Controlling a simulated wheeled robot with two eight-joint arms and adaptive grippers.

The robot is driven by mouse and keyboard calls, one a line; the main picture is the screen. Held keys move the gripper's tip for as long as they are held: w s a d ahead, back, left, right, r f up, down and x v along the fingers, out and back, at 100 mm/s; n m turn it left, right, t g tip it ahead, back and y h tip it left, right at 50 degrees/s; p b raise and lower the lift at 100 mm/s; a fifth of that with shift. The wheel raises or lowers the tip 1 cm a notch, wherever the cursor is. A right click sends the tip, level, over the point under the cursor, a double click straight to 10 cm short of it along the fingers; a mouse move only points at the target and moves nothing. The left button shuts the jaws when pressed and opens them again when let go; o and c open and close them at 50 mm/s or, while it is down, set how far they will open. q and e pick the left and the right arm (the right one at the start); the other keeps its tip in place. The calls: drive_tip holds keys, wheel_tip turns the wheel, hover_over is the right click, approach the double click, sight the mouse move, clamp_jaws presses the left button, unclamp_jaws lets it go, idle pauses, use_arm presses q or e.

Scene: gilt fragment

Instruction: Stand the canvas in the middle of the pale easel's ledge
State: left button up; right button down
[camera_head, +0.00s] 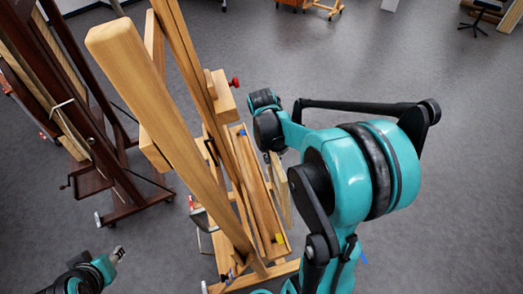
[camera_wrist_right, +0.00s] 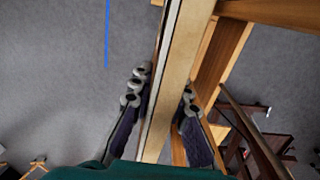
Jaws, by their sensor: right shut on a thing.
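The pale easel (camera_head: 172,135) is a light wooden frame, tall and upright at the left centre of the head view. Its ledge is hard to make out among the lower bars. The canvas (camera_wrist_right: 178,75) is seen nearly edge-on in the wrist view as a long pale strip, beside the wooden bars. In the head view it seems to be the thin pale edge (camera_head: 281,190) at the easel's right side. My right gripper (camera_wrist_right: 165,92) is shut on it, one finger each side. My left gripper (camera_head: 118,254) is low at the left, away from the canvas; its fingers are too small to judge.
A dark brown easel (camera_head: 95,165) stands to the left of the pale one. A red knob (camera_head: 234,83) sticks out from the pale easel. The grey floor (camera_head: 350,60) is open behind and to the right. A stool (camera_head: 487,15) stands far back.

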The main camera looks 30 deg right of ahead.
drive_tip(key=shift+w+a+f+b, duration=0.15)
drive_tip(key=shift+a+f+b, duration=0.15)
drive_tip(key=shift+a+f, duration=0.15)
drive_tip(key=w+a+f+b, duration=0.2)
drive_tip(key=a+f+b, duration=0.3)
drive_tip(key=a+f, duration=0.2)
drive_tip(key=shift+w+a, duration=0.35)
drive_tip(key=shift+a, duration=0.65)
drive_tip(key=shift+f, duration=0.1)
drive_tip(key=c, duration=1.4)
unclamp_jaws()
drive_tip(key=shift+o, duration=0.2)
wheel_tip(320, 180, up, 12)
drive_tip(key=a, duration=0.1)
drive_tip(key=shift+w+a, duration=0.2)
drive_tip(key=shift+a, duration=0.15)
